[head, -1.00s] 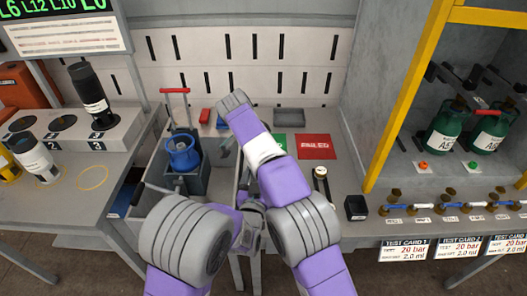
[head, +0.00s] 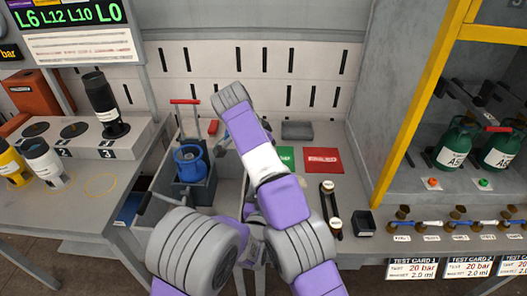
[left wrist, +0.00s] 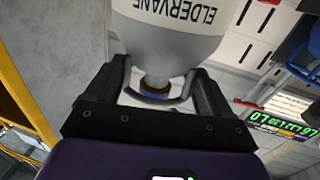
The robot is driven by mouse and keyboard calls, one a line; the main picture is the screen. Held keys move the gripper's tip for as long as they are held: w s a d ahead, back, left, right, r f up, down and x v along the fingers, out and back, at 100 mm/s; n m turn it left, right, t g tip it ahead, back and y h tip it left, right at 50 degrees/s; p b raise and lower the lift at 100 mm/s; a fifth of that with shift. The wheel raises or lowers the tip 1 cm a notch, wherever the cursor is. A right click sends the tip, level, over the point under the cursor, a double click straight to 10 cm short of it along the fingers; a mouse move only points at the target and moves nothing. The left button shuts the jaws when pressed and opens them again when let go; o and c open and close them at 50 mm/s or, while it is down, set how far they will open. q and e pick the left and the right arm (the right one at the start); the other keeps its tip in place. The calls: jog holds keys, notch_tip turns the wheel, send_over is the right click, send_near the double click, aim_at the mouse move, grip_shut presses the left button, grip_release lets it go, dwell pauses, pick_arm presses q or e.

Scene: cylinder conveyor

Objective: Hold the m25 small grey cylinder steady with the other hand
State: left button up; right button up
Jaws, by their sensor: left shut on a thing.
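In the left wrist view, a pale grey cylinder (left wrist: 175,28) lettered ELDERVANE hangs into the picture from the top, with its neck and brass-coloured valve (left wrist: 156,84) toward my gripper. My left gripper (left wrist: 157,70) has its two dark fingers on either side of the cylinder's shoulder and neck and is shut on it. The m25 marking is not readable. The cylinder's far end is out of the picture. In the head view my purple arms cross the middle, and I cannot make out either gripper or the held cylinder.
A blue cylinder (head: 189,160) stands in a holder in the grey bench trough. A black cylinder (head: 103,103) stands on the numbered rack, with white (head: 42,162) and yellow (head: 11,164) ones left. Green cylinders (head: 456,146) stand in the yellow-framed cabinet. A red card (head: 322,160) lies on the bench.

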pick_arm(q)
jog(key=shift+f, duration=0.3)
jog(key=o, duration=1)
jog(key=shift+r, duration=0.1)
